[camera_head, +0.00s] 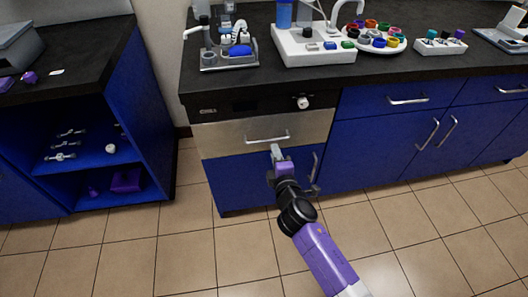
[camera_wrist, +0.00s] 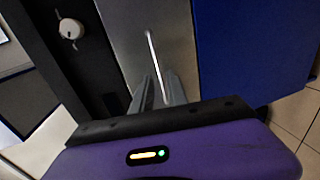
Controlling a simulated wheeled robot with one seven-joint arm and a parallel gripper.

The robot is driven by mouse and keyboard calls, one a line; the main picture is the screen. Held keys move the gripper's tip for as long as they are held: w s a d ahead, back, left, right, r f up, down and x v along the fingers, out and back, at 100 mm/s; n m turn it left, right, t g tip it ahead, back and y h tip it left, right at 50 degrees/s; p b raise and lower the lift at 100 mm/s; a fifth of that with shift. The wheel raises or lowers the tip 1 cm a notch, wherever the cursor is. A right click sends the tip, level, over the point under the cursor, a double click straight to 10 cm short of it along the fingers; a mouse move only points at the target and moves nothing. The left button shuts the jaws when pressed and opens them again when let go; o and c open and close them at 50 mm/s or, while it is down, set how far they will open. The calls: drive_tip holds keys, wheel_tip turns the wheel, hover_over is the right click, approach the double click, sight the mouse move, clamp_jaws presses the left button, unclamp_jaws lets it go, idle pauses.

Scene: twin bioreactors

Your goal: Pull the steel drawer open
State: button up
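The steel drawer (camera_head: 228,136) is a brushed metal front below a black panel in the blue cabinet. It looks shut, flush with the cabinet. Its thin bar handle (camera_head: 268,139) runs across its middle. My gripper (camera_head: 276,149) is just below the handle's right part in the head view. In the wrist view the handle (camera_wrist: 151,50) runs down the picture, its lower end reaching between my two fingers (camera_wrist: 160,88). The fingers are apart, with a gap between them. Whether they touch the handle, I cannot tell.
A white round knob (camera_head: 302,102) sits on the black panel above the drawer. A vertical door handle (camera_head: 314,168) is close to the right of my gripper. The black countertop (camera_head: 400,72) above carries lab equipment. The tiled floor (camera_head: 180,245) in front is clear.

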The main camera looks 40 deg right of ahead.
sight(270, 140)
drive_tip(key=x, duration=0.7)
drive_tip(key=shift+w+d+b, duration=0.15)
drive_tip(key=shift+w+b, duration=0.2)
drive_tip(key=shift+c, duration=0.5)
clamp_jaws()
idle(0.7)
